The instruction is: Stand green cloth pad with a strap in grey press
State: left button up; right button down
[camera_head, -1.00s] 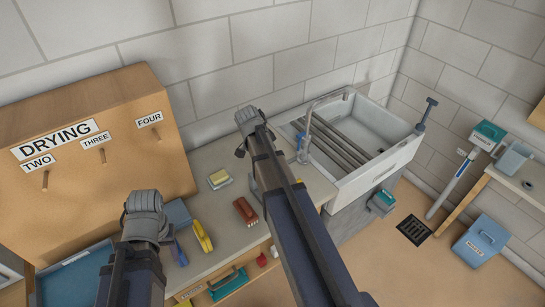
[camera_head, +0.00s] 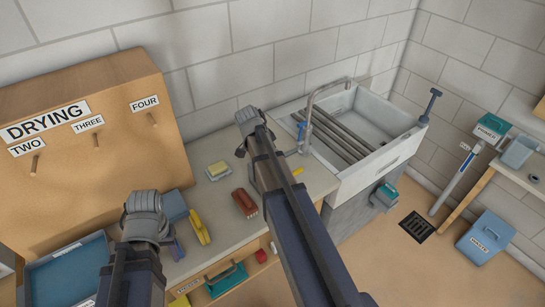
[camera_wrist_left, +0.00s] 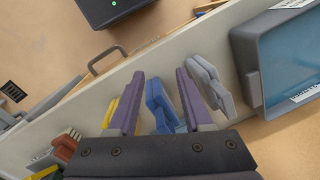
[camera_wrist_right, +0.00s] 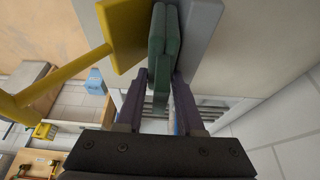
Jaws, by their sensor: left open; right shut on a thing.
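The green cloth pad (camera_wrist_right: 165,50) shows in the right wrist view, held upright on edge between the fingers of my right gripper (camera_wrist_right: 158,85), which is shut on it. A grey slab (camera_wrist_right: 204,25), perhaps part of the grey press, is close on its right. A yellow plate with a rod (camera_wrist_right: 124,30) is on its left. I cannot tell whether the pad touches either. In the head view my right gripper (camera_head: 250,118) is over the counter's back near the sink, and its arm hides the pad. My left gripper (camera_wrist_left: 160,75) is open; a blue item shows beyond its fingers.
A DRYING board (camera_head: 90,105) with pegs stands left. A blue tray (camera_head: 65,270) lies below it.

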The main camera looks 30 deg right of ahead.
jog(key=shift+s+a+f+b, duration=0.35)
jog(key=shift+s+f+b, duration=0.05)
jog(key=shift+s, duration=0.1)
jog(key=shift+c, duration=2.2)
grip_release()
jog(key=shift+r, duration=0.1)
jog(key=shift+w+r+p, duration=0.1)
jog(key=shift+r+p, duration=0.25)
jog(key=shift+p, duration=0.2)
jog(key=p+v, duration=0.7)
jog(key=shift+d+r, duration=0.1)
jog(key=shift+r, duration=0.25)
